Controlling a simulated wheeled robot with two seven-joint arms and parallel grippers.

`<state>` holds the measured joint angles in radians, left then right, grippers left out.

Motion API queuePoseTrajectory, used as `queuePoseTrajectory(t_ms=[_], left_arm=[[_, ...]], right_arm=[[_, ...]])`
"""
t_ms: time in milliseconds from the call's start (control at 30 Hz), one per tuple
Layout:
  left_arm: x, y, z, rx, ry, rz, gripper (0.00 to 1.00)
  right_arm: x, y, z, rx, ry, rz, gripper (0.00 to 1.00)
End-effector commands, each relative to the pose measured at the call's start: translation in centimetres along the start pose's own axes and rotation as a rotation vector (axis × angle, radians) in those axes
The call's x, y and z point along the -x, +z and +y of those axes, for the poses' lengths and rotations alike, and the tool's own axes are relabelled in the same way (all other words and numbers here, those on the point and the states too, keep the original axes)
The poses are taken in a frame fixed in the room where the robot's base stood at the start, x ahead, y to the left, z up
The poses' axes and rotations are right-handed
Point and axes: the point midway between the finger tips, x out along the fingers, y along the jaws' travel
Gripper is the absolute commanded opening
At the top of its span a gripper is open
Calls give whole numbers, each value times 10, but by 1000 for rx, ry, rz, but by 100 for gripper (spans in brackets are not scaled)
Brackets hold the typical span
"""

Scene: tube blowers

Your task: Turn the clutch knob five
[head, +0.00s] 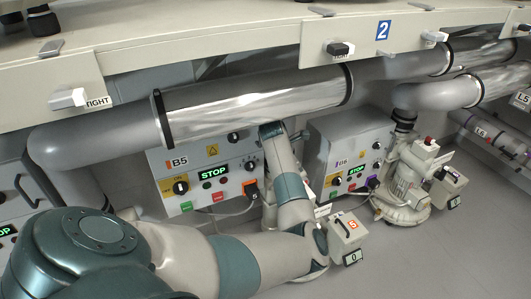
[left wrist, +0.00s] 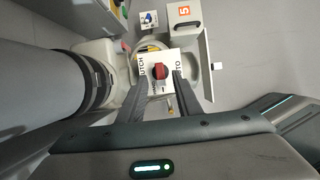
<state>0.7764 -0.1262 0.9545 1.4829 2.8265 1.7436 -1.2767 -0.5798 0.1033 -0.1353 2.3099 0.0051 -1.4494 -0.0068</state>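The clutch knob (left wrist: 160,72) is red and sits on a white plate lettered "CLUTCH" and "AUTO" in the left wrist view. My left gripper (left wrist: 154,78) is open, with one dark finger on each side of the knob. A gap shows between the knob and each finger; depth and contact are hard to tell. A grey box with an orange 5 label (left wrist: 183,14) is just beyond the plate. This box (head: 346,231) also shows in the head view, where the knob and my left gripper's fingers are hidden. My right gripper is in neither view.
A thick grey pipe (left wrist: 38,92) runs close on the left in the wrist view. In the head view, a shiny pipe (head: 250,106) passes above my arm. Control panel B5 (head: 205,188) stands behind it, with a second panel (head: 345,160) and blower (head: 405,190) to the right.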

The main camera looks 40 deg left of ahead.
Motion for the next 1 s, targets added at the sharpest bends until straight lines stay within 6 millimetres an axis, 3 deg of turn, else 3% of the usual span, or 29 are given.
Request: queuePoseTrajectory(t_ms=[100,400,600,800,1000], left_arm=[[23,2,1,0,4,-5,31],[44,-60,1,3,3,0,31],[56,-91,0,1,3,-1,31],[64,-107,0,0,1,-2,31],[65,-111,0,-1,0,-2,31]], right_arm=[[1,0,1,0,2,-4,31],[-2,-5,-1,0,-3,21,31],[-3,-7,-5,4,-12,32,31],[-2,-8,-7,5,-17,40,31],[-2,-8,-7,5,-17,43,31]])
